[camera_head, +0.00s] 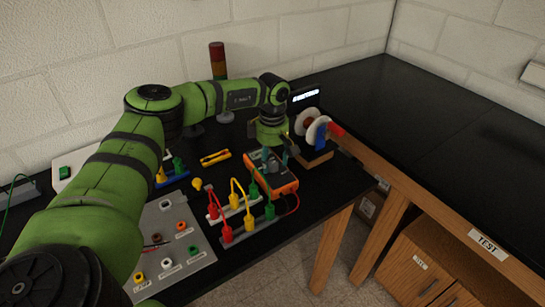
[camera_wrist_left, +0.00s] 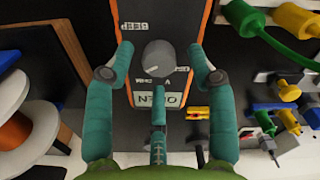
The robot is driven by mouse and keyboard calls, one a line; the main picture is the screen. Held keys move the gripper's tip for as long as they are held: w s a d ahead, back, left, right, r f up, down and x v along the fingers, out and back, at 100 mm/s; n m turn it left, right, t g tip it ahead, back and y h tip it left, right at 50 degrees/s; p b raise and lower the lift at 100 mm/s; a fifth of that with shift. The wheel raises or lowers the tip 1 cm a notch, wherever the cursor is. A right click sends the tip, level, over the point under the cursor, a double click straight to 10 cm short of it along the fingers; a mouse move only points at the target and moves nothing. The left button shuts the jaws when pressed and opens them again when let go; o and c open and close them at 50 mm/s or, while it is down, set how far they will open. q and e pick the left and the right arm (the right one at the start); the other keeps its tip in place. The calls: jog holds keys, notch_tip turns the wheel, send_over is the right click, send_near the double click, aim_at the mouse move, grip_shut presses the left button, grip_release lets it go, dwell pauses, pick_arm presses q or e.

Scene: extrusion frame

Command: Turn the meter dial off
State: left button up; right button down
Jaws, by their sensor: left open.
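The meter (camera_head: 285,187) is an orange-edged device lying on the black bench, partly hidden by my left gripper in the head view. My left gripper (camera_head: 271,155) is above the meter, with teal fingers open. In the wrist view the fingers stand on either side of the dial with visible gaps. My right gripper is not in view.
Red, yellow and green plugs with leads (camera_head: 238,205) stand just in front of the meter. A white spool (camera_head: 314,128) is close behind it, to the right. A grey terminal panel (camera_head: 170,245) lies at the near left. The right-hand black benchtop (camera_head: 430,120) is clear.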

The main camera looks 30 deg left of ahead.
pick_arm(q)
jog(key=shift+f, duration=0.45)
grip_shut()
